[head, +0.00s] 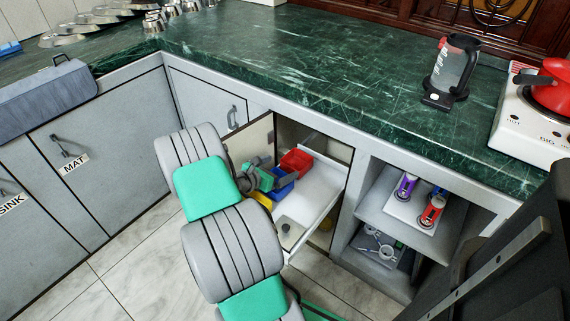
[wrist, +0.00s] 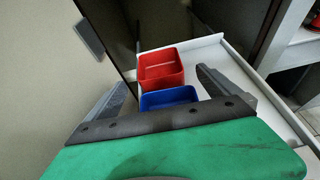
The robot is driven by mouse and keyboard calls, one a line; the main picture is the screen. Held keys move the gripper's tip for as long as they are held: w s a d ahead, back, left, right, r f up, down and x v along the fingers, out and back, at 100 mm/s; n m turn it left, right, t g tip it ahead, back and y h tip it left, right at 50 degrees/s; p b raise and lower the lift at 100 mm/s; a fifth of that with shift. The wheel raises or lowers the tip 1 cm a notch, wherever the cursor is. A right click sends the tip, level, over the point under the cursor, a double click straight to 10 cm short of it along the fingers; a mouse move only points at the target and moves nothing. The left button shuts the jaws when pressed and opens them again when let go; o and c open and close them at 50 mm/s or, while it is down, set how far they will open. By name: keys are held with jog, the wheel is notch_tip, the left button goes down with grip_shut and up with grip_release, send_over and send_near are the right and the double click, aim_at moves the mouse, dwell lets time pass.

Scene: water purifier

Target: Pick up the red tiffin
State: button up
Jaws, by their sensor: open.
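The red tiffin (head: 297,161) is an open-topped red box on a white pull-out shelf inside the open cupboard under the counter. In the wrist view the red tiffin (wrist: 162,69) is beyond my gripper, in the upper middle. A blue box (head: 284,185) sits just nearer than it, and the blue box (wrist: 168,97) is partly hidden by my gripper's palm bar. My gripper (head: 272,178) is open. In the wrist view its fingers (wrist: 158,90) are spread left and right of the boxes, with nothing seen gripped.
The white shelf (head: 317,185) has free room to the right of the boxes. A yellow item (head: 260,200) is beside my arm, partly hidden. The cupboard door (wrist: 40,60) stands close on the left. An open compartment (head: 385,214) with bottles is to the right.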

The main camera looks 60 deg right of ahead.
jog(key=b, duration=0.5)
send_near(304, 156)
jog(key=x, duration=0.4)
jog(key=shift+d+f, duration=0.25)
jog(key=shift+f, duration=0.1)
jog(key=shift+s+d, duration=0.1)
jog(key=shift+d, duration=0.2)
jog(key=shift+c, duration=0.6)
jog(key=c, duration=1)
jog(key=shift+c, duration=0.7)
jog(key=shift+r+p, duration=0.15)
jog(key=shift+p, duration=0.2)
